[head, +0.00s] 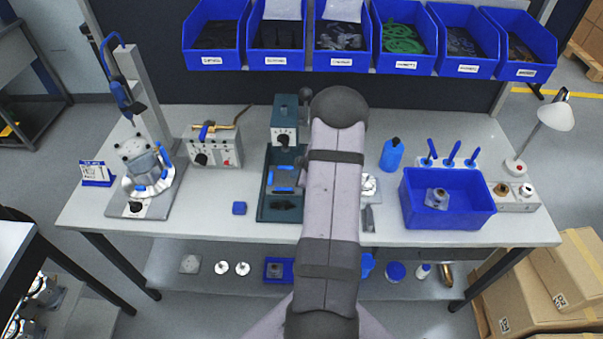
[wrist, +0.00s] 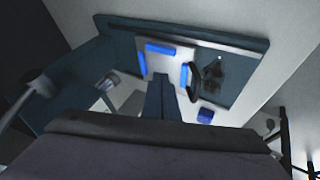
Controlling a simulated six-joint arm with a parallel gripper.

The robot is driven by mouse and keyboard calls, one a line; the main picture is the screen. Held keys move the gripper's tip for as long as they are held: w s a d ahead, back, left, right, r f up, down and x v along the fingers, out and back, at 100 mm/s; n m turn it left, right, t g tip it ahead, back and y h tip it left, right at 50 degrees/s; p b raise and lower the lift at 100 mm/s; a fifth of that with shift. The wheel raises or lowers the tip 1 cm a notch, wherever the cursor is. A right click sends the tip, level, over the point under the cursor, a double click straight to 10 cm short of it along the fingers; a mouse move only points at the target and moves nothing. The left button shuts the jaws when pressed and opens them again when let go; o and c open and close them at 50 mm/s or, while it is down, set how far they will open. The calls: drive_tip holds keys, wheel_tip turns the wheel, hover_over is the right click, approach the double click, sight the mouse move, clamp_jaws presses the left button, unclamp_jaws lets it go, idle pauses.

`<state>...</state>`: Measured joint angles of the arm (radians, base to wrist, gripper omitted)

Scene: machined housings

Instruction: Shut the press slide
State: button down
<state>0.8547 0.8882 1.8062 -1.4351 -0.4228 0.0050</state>
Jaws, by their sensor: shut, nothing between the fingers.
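The press (head: 285,134) is a dark teal machine with an upright head at the middle of the bench. Its slide (head: 287,178), a grey plate with blue pads, lies on the teal base in front of the head; my arm hides its right part. In the wrist view the slide (wrist: 160,64) shows with blue pads and a black curved handle (wrist: 194,83) at one side. My gripper (wrist: 160,80) is shut and empty, its fingertips over or near the slide's edge, close to the handle. Contact cannot be told. The head view hides the fingers behind the arm.
A small blue block (head: 239,208) lies left of the press base. A blue bin (head: 447,212) with a metal part stands at right, a blue bottle (head: 392,154) behind it. A control box (head: 213,148) and a fixture (head: 147,172) stand at left.

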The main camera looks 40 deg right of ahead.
drive_tip(key=shift+v, duration=2.35)
drive_tip(key=shift+a, duration=0.1)
